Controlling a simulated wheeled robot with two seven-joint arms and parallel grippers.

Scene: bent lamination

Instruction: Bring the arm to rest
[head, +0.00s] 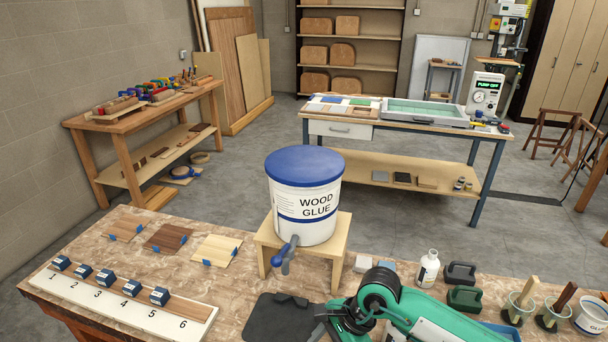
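My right arm (430,318), green and white with a black joint, comes in from the bottom right. Its black gripper (328,318) hangs low over the front of the workbench, beside a dark grey mat (275,318). The fingers are small and dark, and I cannot tell whether they are open or shut. No held object shows. My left arm and gripper are not in view.
A wood glue bucket (305,200) with a blue lid and tap stands on a wooden stand (338,250) behind my gripper. A numbered board (115,305) with blue-labelled blocks lies left.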

